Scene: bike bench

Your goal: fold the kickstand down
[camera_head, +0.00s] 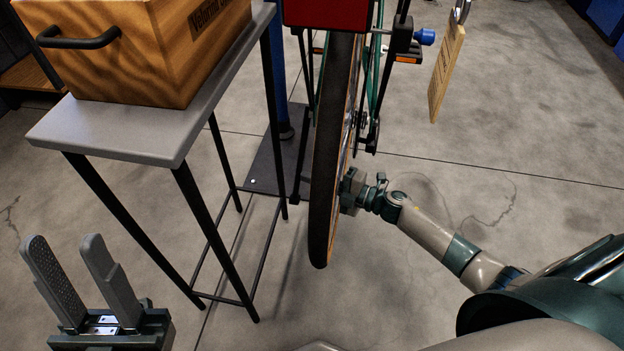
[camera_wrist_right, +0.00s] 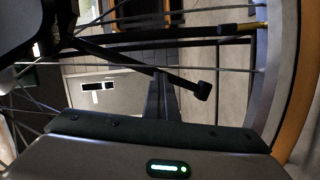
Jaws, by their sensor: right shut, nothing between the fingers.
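The bicycle's rear wheel (camera_head: 322,200) hangs upright in the middle of the head view. In the right wrist view the kickstand (camera_wrist_right: 140,67) is a thin dark bar slanting down to the right, ending in a black foot (camera_wrist_right: 203,90). My right gripper (camera_wrist_right: 162,80) is shut and empty, its fingers at the bar, a little left of the foot. I cannot tell whether they touch it. In the head view the right gripper (camera_head: 350,190) is beside the wheel, its fingertips hidden by the tyre. My left gripper (camera_head: 65,242) is open and empty at lower left.
A grey side table (camera_head: 110,132) with thin black legs carries a wooden box (camera_head: 150,50) left of the wheel. A dark base plate (camera_head: 270,165) lies on the floor behind. Wheel spokes lie close around my right gripper. A wooden tag (camera_head: 447,75) hangs at upper right.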

